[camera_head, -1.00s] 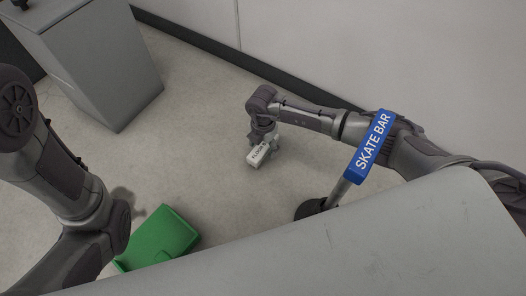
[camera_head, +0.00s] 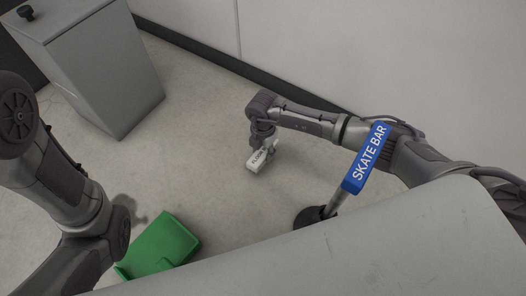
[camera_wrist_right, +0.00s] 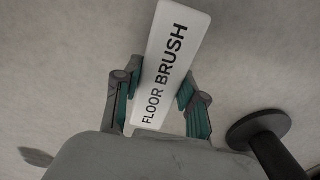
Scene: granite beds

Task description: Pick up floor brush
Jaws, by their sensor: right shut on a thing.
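The floor brush is a white block with "FLOOR BRUSH" lettered on it (camera_head: 260,161). In the right wrist view the white block (camera_wrist_right: 168,62) lies between the two teal-padded fingers of my right gripper (camera_wrist_right: 160,103), which is shut on it. In the head view my right gripper (camera_head: 268,146) points down at the floor with the brush at its tips. How far the brush is off the floor is hard to tell. My left arm comes in at the left, but its gripper is out of the picture.
A blue "SKATE BAR" sign (camera_head: 367,160) on a post with a round dark base (camera_head: 309,216) stands close beside my right arm. A green box (camera_head: 158,246) lies on the floor at lower left. A grey cabinet (camera_head: 105,75) stands at upper left. A wall runs behind.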

